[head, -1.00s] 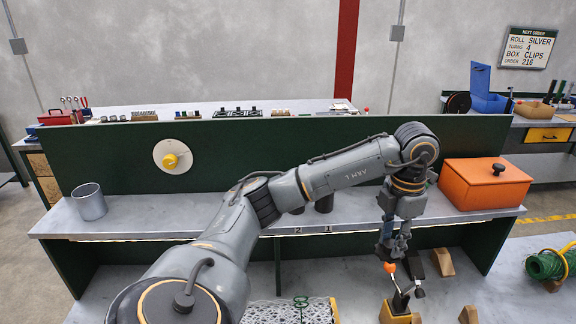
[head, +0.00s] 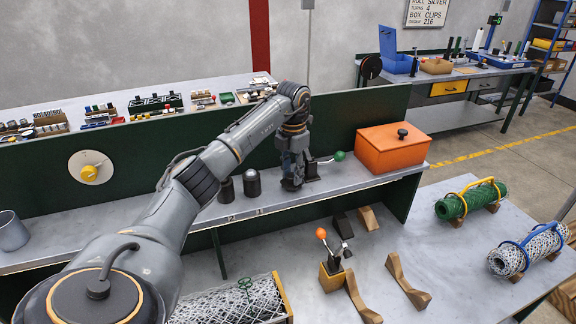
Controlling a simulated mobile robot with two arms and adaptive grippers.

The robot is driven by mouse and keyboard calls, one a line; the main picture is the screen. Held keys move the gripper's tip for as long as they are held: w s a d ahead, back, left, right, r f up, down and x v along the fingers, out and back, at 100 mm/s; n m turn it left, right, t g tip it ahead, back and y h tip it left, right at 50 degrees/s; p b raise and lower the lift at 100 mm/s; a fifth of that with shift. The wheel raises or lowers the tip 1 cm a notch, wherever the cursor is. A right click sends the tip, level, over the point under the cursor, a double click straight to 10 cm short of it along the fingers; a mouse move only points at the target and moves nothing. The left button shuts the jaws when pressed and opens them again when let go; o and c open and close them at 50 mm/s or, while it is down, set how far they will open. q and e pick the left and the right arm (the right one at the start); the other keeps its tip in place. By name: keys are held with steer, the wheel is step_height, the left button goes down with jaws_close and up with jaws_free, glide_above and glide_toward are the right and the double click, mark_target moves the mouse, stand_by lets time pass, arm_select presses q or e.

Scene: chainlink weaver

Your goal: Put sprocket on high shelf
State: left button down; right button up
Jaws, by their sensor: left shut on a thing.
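My left gripper (head: 291,184) is at the raised grey shelf (head: 140,224), just left of a green-knobbed lever (head: 340,156). It is shut on a small dark thing, which I take to be the sprocket. The fingers hide most of its shape, and I cannot tell whether it touches the shelf. The dark base of the lever is close behind the gripper. My right gripper is not in view.
Two dark cylinders (head: 252,184) stand left of the gripper, and an orange box (head: 394,148) stands right. A green back panel (head: 345,118) rises behind. Below are an orange-knobbed lever (head: 321,234), wooden cradles (head: 406,282) and mesh rolls (head: 470,200). A grey cup (head: 10,230) stands far left.

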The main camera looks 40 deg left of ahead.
arm_select(q)
steer(key=shift+w+a+r, duration=0.2)
steer(key=shift+a, duration=0.2)
steer(key=shift+w+a+f+p, duration=0.25)
steer(key=shift+a+p, duration=0.25)
steer(key=shift+p, duration=0.15)
steer(key=shift+w+a+f+p, duration=0.1)
steer(key=shift+w+a+p, duration=0.15)
steer(key=shift+a+p, duration=0.3)
steer(key=shift+f, duration=0.6)
steer(key=c, duration=1.4)
jaws_free()
steer(key=shift+f, duration=0.2)
steer(key=o, duration=0.4)
steer(key=shift+r, duration=0.15)
